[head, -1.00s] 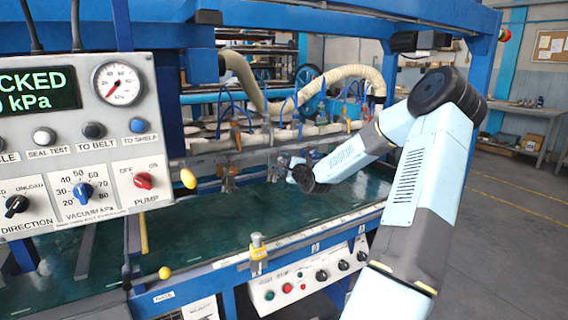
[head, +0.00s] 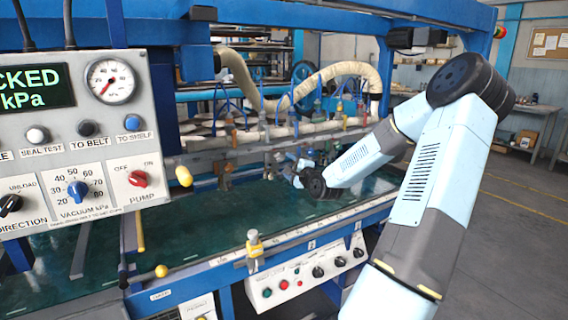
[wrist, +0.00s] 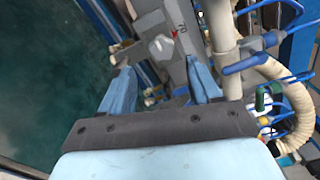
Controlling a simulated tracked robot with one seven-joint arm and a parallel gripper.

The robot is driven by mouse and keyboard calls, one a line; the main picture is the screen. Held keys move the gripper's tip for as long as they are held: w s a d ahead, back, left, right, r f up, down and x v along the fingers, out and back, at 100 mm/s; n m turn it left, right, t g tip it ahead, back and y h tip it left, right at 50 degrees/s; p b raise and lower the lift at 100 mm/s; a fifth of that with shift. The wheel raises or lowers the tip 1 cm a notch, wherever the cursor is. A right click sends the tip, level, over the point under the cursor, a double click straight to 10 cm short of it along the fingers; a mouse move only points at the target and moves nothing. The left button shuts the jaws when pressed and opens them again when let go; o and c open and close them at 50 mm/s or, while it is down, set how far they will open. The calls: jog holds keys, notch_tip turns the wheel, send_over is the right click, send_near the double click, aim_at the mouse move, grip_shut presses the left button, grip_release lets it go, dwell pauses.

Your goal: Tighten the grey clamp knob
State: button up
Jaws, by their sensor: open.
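In the wrist view a pale grey knob (wrist: 160,46) sits on a grey metal bar (wrist: 164,18), beside a small red mark and lettering. It looks like the clamp knob. My gripper (wrist: 158,68) is open, with its two blue fingers spread. The knob appears between and beyond the fingertips, with no visible contact. The depth gap is hard to judge. In the head view my gripper (head: 297,167) is small and partly hidden at the end of my arm, close to the suction rail over the green belt. I cannot make out the knob there.
Cream hoses (wrist: 283,97) and blue tubes crowd the right of the wrist view. The green belt (head: 200,218) lies open below.

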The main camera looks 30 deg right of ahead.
jog(key=s, duration=0.6)
jog(key=shift+s, duration=0.4)
jog(key=shift+d, duration=0.1)
